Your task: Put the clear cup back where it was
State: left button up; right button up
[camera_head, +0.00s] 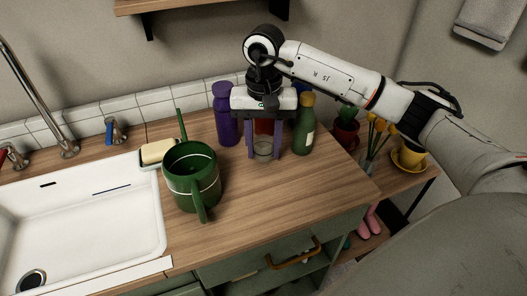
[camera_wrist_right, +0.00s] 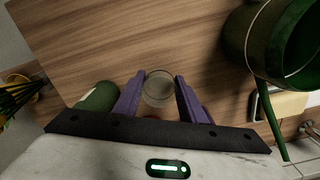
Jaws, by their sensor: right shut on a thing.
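The clear cup (camera_head: 263,152) is a small see-through glass at the back of the wooden counter. My right gripper (camera_head: 264,153) comes down from above, with its purple fingers on either side of the cup. In the right wrist view the cup (camera_wrist_right: 159,89) sits between the fingertips (camera_wrist_right: 160,92), and the gripper is shut on it. The cup is at or just above the counter top; I cannot tell if it touches. My left gripper is not in view.
A purple bottle (camera_head: 226,114) stands left of the gripper, and a green bottle (camera_head: 305,125) stands close on its right. Something red (camera_head: 264,127) shows behind the cup. A green watering can (camera_head: 192,177) and a white sink (camera_head: 80,220) are to the left. The front right counter is clear.

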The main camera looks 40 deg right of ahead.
jog(key=shift+f, duration=1.25)
jog(key=o, duration=1.1)
jog(key=shift+c, duration=0.2)
jog(key=shift+r, duration=0.1)
notch_tip(320, 180, up, 12)
jog(key=shift+r, duration=0.15)
